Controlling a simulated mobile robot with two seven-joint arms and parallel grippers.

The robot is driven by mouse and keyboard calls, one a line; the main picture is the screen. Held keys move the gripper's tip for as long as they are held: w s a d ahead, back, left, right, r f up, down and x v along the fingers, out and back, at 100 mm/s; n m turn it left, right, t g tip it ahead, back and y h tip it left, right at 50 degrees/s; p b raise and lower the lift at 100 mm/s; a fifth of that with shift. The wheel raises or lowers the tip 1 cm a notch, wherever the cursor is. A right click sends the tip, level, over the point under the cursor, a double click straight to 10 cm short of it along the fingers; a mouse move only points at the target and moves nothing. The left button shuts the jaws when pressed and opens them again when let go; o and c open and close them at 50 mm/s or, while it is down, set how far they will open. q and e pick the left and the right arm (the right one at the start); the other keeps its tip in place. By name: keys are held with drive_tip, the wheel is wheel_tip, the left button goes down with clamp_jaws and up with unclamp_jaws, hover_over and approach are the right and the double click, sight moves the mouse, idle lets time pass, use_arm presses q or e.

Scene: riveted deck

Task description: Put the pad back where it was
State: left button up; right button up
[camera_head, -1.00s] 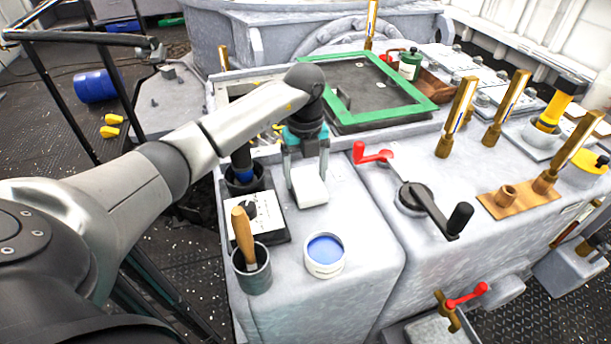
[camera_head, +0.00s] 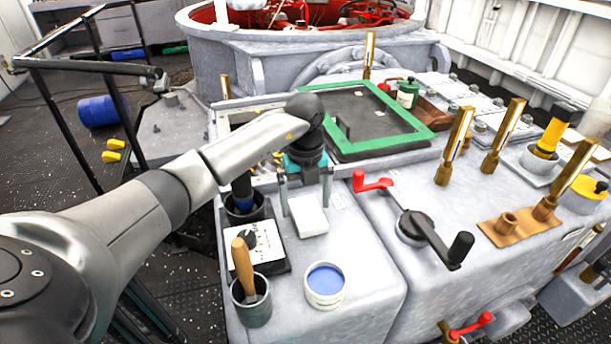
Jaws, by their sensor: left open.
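The pad (camera_head: 309,217) is a small white block lying on the grey machine top (camera_head: 362,228), behind the tub of blue paste. My left gripper (camera_head: 305,203) is above it, pointing down, with its teal-grey fingers apart on either side of the pad. The fingers look open, and whether they touch the pad I cannot tell. My right gripper is not in view.
A white tub of blue paste (camera_head: 325,286) and a dark cup (camera_head: 251,303) with a wooden-handled tool stand in front. A black-and-white box (camera_head: 262,249) is at left. A red lever (camera_head: 373,183) and a black-handled crank (camera_head: 428,233) are at right. A green frame (camera_head: 387,147) lies behind.

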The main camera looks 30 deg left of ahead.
sight(305, 208)
use_arm(q)
wheel_tip(305, 208, up, 12)
drive_tip(key=p, duration=0.4)
drive_tip(key=shift+f, duration=0.25)
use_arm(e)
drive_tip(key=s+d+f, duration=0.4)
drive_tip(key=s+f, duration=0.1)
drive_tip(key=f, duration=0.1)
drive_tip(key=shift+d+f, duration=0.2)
